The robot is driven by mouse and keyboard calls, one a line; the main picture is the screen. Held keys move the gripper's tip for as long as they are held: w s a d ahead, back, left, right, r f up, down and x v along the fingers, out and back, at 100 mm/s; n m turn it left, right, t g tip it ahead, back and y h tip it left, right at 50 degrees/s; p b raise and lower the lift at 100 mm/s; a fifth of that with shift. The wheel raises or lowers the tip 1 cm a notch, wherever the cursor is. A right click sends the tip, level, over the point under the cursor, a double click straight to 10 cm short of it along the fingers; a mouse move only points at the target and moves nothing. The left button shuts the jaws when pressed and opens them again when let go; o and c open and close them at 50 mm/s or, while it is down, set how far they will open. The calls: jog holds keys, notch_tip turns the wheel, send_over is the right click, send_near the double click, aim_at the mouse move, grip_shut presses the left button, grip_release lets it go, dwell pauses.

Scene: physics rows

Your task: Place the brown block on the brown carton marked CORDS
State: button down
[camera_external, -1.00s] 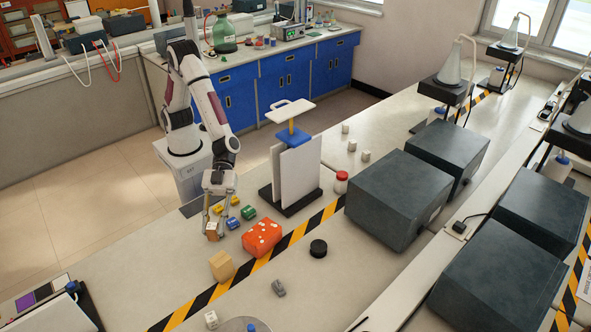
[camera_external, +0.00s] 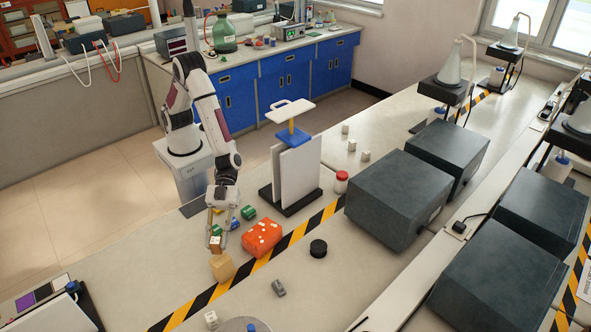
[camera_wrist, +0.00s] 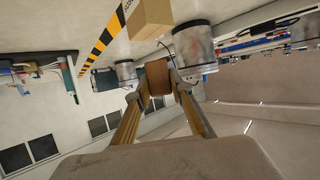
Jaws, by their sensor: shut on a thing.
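My gripper (camera_external: 216,238) is shut on the brown block (camera_external: 215,244) just above and behind the brown carton (camera_external: 222,267), close to its upper left side. Whether block and carton touch is unclear. The carton is a small tan box standing on the bench beside the striped tape. In the wrist view the brown block (camera_wrist: 157,77) sits between the two fingertips, and the carton (camera_wrist: 150,18) shows beyond it, at the top, with dark print on one side that is too small to read.
An orange box (camera_external: 262,237) with white marks stands right of the carton. Blue, green and yellow small items (camera_external: 248,212) lie behind it. A black disc (camera_external: 318,247) and a small grey object (camera_external: 278,287) lie to the right. A white panel stand (camera_external: 297,170) rises behind.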

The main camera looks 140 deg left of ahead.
aim_at(219, 247)
jog(key=shift+f, duration=1.85)
jog(key=shift+f, duration=0.1)
jog(key=c, duration=1.8)
grip_release()
jog(key=shift+v, duration=6)
